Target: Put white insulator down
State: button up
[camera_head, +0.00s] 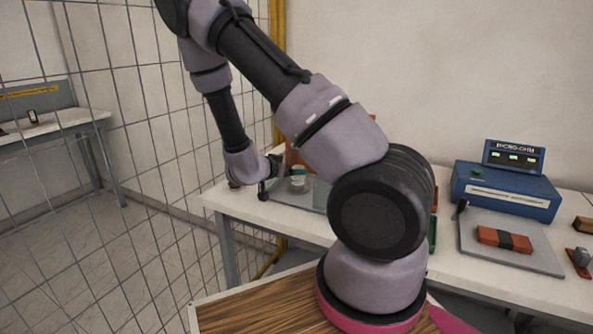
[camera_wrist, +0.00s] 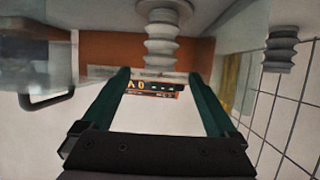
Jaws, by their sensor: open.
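A white ribbed insulator (camera_wrist: 162,35) shows in the wrist view at top centre, where the picture appears upside down with the table surface along the top. It lies in line with the gap between my fingertips and looks clear of them. My gripper (camera_wrist: 162,74) is open, its two green fingers apart with nothing between them. In the head view my gripper (camera_head: 272,166) is low over the left part of the table, just left of a small pale piece (camera_head: 298,181), probably this insulator. A second, greyer ribbed insulator (camera_wrist: 281,50) is at the right of the wrist view.
The white table (camera_head: 262,209) carries a blue micro-ohm meter (camera_head: 505,190) and a grey plate (camera_head: 475,247) with an orange block (camera_head: 504,239) at right. A wire mesh fence (camera_head: 130,130) stands at left. My arm hides the middle of the table.

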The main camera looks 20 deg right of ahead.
jog(key=v, duration=0.6)
jog(key=shift+s+a+r, duration=0.15)
jog(key=shift+s+a, duration=0.1)
jog(key=shift+a, duration=0.05)
